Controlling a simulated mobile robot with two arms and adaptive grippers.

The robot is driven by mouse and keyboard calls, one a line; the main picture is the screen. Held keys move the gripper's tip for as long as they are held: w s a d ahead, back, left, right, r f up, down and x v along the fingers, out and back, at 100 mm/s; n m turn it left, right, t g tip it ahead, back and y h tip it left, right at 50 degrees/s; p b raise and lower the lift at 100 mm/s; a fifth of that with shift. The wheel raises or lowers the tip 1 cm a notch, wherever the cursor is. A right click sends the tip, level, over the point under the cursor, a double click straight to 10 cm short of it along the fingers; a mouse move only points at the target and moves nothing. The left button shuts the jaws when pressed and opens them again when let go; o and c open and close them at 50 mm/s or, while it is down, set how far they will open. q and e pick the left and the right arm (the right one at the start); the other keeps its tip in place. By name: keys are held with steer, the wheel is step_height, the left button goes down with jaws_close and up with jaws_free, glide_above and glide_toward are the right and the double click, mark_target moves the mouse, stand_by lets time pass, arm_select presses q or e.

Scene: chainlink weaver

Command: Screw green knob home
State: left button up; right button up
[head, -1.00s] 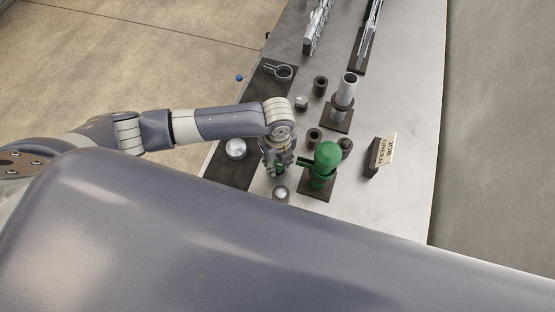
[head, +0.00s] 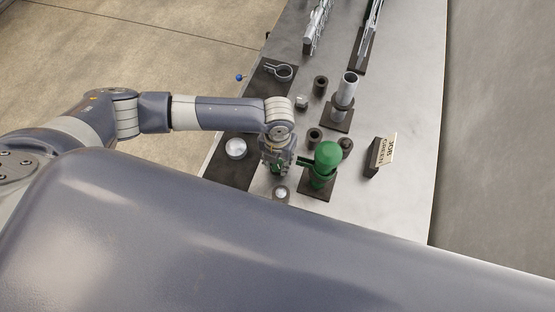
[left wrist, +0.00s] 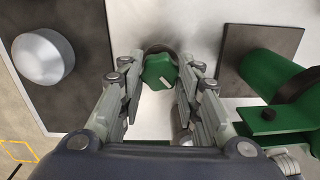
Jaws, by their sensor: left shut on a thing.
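The green knob (left wrist: 158,70) sits between the fingertips of my left gripper (left wrist: 160,84) in the left wrist view, with a light mark on its face. A dark ring shows behind its upper edge; I cannot tell whether they touch. In the head view my left gripper (head: 277,164) points down over the bench and mostly hides the knob, just left of the green fixture (head: 326,155). The fixture stands upright on a dark plate (left wrist: 288,42). Its green side tab (left wrist: 268,118), with a dark hole, is right of the gripper in the wrist view. My right gripper is not in view.
A silver round piece (head: 236,148) is left of the gripper, and another (head: 281,193) is close in front. Dark cylinders (head: 315,135), a grey post (head: 345,95) and a sign block (head: 382,155) stand nearby. The bench is clear right of the sign.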

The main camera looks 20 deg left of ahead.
arm_select(q)
steer(key=m, duration=0.4)
steer(key=shift+w+m+b, duration=0.1)
steer(key=shift+m+b, duration=0.2)
steer(key=shift+b, duration=0.05)
steer(key=m+b, duration=0.1)
steer(key=m, duration=0.3)
steer(key=shift+m, duration=0.3)
steer(key=shift+w+f+m+b, duration=0.1)
steer(key=shift+m+b, duration=0.95)
steer(key=shift+m, duration=0.05)
steer(key=shift+m+b, duration=1)
steer(key=shift+b, duration=0.2)
steer(key=o, duration=0.9)
steer(key=shift+o, duration=0.9)
